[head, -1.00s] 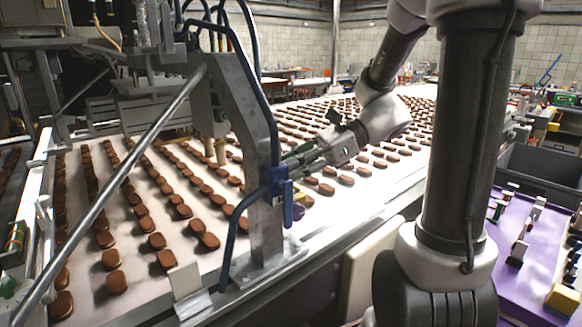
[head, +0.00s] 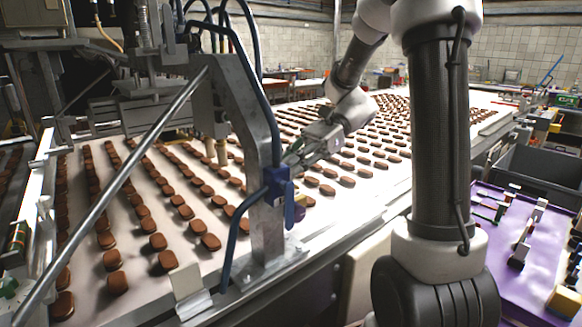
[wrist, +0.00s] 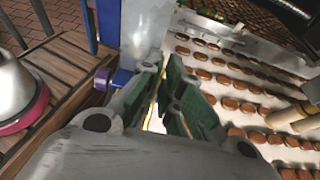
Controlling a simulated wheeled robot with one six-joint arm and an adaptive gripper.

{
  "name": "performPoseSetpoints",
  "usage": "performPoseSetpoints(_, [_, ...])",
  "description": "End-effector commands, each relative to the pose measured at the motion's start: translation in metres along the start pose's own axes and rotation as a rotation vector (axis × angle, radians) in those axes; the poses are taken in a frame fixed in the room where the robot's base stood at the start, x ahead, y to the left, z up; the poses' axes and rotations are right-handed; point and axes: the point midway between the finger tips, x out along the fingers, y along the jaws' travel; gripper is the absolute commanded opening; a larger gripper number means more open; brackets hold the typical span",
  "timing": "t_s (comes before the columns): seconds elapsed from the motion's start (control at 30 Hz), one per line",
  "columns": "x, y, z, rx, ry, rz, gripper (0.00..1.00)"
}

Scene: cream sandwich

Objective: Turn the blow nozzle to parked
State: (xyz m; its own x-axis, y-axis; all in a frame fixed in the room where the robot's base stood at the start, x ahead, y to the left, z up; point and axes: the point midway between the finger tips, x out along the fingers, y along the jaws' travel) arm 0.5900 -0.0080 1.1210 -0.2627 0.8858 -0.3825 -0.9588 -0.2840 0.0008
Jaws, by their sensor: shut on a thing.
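A blue valve block (head: 277,181) with a blue handle hanging below it is fixed to the grey metal post at the conveyor's near edge. It also shows in the wrist view (wrist: 123,78), just beyond my fingers. My gripper (head: 295,155) reaches in from the right, right beside the block. In the wrist view my gripper (wrist: 163,95) has its green-padded fingers closed in around a slim part at the block. I take this part to be the blow nozzle; it is mostly hidden between the fingers, so its exact angle cannot be told.
The grey post (head: 266,225) and its blue hoses stand close to my gripper. Rows of brown sandwich biscuits (head: 158,242) lie on the white conveyor (head: 215,270). A purple bench (head: 545,245) with small parts stands at the right.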

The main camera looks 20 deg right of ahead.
Motion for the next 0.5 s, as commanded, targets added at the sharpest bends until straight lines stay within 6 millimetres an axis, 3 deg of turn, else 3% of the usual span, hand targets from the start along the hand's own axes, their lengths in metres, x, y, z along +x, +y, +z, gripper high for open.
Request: performPoseSetpoints(0.5, [0.004, -0.018, 0.001, -0.176, 0.0, 0.423, 0.0])
